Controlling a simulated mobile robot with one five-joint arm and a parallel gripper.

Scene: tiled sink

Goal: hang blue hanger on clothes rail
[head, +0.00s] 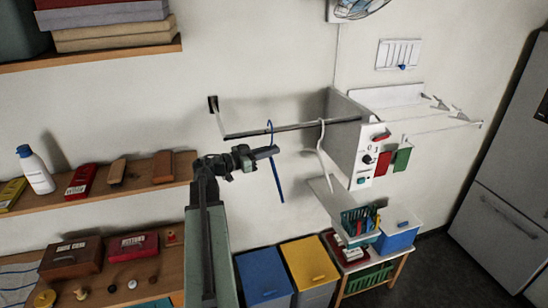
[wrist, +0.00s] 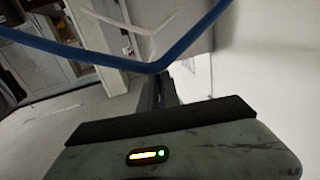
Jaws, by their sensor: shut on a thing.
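The blue hanger (head: 279,180) is in my gripper (head: 268,153), which is shut on it. In the head view its body hangs down steeply below the jaws, and its hook rises to the height of the clothes rail (head: 296,127). The hook's top overlaps the rail in the picture; I cannot tell whether it is over the rail or in front of it. In the wrist view the blue hanger (wrist: 110,57) crosses the top as a bent bar, close to the jaws (wrist: 163,88). The rail runs from a wall bracket to a grey-white box.
A white hanger (head: 323,152) hangs on the rail to the right, near the box (head: 350,140). A shelf with small boxes and a bottle (head: 36,170) is at the left. Blue (head: 264,274) and yellow (head: 309,262) lidded bins stand below. The rail's left stretch is bare.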

